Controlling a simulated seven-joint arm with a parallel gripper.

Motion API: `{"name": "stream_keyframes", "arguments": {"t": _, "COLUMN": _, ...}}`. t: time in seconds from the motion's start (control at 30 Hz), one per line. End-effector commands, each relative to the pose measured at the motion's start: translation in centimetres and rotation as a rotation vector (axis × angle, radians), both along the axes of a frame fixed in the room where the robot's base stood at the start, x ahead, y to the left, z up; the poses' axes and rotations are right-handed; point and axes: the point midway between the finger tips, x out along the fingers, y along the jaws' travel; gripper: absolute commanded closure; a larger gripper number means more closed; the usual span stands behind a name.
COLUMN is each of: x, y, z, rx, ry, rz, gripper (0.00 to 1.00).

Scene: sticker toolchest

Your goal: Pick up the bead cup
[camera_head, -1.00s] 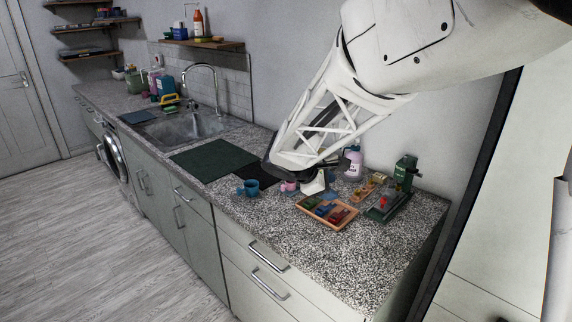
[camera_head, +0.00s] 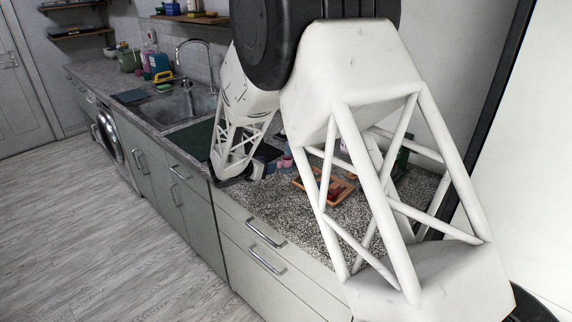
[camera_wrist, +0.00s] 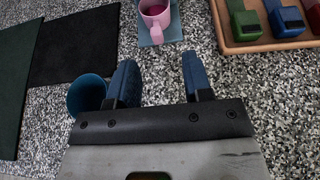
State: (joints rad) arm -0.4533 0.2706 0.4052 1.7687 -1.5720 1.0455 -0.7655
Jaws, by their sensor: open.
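In the wrist view, a pink cup (camera_wrist: 156,14) with a dark pink filling stands on a small blue-grey square, its handle toward my gripper. A blue cup (camera_wrist: 87,95) stands just left of the left finger; I cannot tell whether they touch. I cannot tell for sure which one is the bead cup. My gripper (camera_wrist: 160,80) is open, with two blue fingers and only speckled counter between them. The pink cup lies beyond the fingertips. In the head view the pink cup (camera_head: 287,161) shows small beside my arm; the fingers and the blue cup are hidden.
A wooden tray (camera_wrist: 229,41) with green, blue and red blocks lies at the upper right of the wrist view. Dark mats (camera_wrist: 75,45) lie at the left. Bare speckled counter lies between. A sink (camera_head: 188,108) is farther back.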

Motion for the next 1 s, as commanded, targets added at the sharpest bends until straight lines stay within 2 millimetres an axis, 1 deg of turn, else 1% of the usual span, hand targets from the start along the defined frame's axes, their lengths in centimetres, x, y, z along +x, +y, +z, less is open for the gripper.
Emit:
{"name": "stream_keyframes", "arguments": {"t": 0.37, "x": 0.1, "y": 0.1, "z": -0.2, "rx": -0.004, "ry": 0.001, "rz": 0.004, "gripper": 0.54}}
{"name": "stream_keyframes", "arguments": {"t": 0.7, "x": 1.6, "y": -1.4, "z": -1.0, "rx": -0.003, "ry": 0.001, "rz": 0.003, "gripper": 0.54}}
{"name": "stream_keyframes", "arguments": {"t": 1.0, "x": 1.9, "y": -1.5, "z": -1.1, "rx": -0.003, "ry": 0.001, "rz": 0.003, "gripper": 0.54}}
